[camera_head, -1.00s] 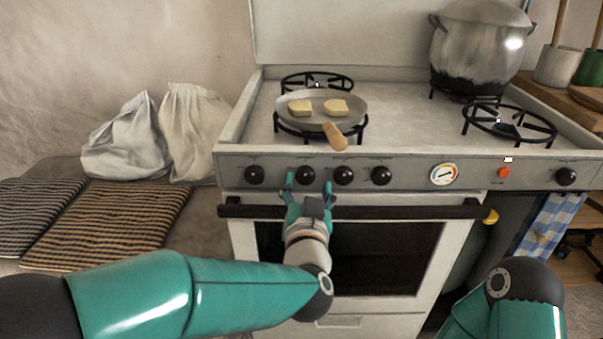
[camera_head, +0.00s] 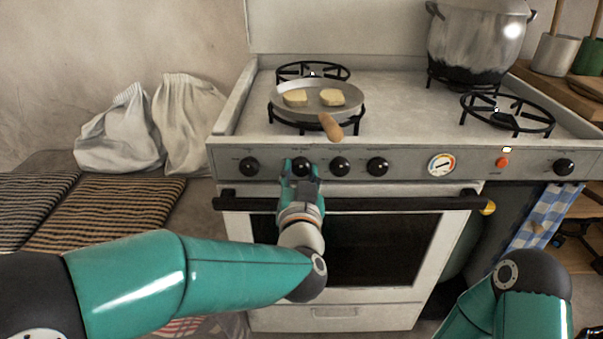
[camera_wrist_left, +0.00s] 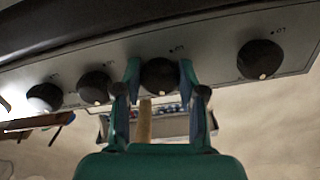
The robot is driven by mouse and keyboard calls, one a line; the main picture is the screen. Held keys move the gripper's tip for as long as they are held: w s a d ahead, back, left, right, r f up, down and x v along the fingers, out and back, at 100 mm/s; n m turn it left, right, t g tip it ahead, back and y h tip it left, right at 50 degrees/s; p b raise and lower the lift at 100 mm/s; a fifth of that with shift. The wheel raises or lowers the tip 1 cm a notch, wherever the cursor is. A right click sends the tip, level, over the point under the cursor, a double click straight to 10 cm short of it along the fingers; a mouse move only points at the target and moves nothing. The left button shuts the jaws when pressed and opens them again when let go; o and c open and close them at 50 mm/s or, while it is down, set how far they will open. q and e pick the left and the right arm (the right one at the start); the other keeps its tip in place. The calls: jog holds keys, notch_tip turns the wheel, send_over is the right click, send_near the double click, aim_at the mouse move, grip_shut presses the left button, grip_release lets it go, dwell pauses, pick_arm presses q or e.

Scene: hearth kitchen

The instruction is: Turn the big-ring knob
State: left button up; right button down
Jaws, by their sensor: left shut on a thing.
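A row of black knobs runs along the stove's front panel. My left gripper (camera_head: 301,171) is shut on the second knob from the left (camera_head: 302,165). In the left wrist view, its two fingers (camera_wrist_left: 160,84) stand on either side of that knob (camera_wrist_left: 159,74), which has a pale mark on its face. The leftmost knob (camera_head: 249,167), the third (camera_head: 340,166) and the fourth (camera_head: 377,166) are free. Another knob (camera_head: 564,167) sits at the far right. The panel labels are too small to read. My right gripper is out of view; only part of that arm shows.
The dark oven handle (camera_head: 400,204) runs just below the knobs, under my left wrist. A pan (camera_head: 348,100) with two pale pieces sits on the front left burner, its wooden handle pointing forward. A large pot (camera_head: 470,50) stands at the back right.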

pick_arm(q)
jog(key=shift+n, duration=0.3)
jog(key=n+b, duration=0.2)
jog(key=shift+d+f+n, duration=0.1)
jog(key=shift+f+n, duration=0.05)
jog(key=shift+n, duration=0.15)
jog(key=n+b, duration=0.2)
jog(key=n, duration=0.1)
jog(key=shift+n, duration=0.3)
jog(key=n+b, duration=0.2)
jog(key=n, duration=0.1)
jog(key=shift+d+n, duration=0.1)
jog(key=shift+n, duration=0.2)
jog(key=shift+n+b, duration=0.9)
jog(key=shift+n, duration=0.8)
jog(key=o, duration=1.1)
jog(key=shift+r, duration=0.2)
jog(key=shift+o, duration=0.2)
jog(key=shift+s, duration=0.15)
jog(key=s, duration=1.1)
jog(key=shift+s, duration=0.35)
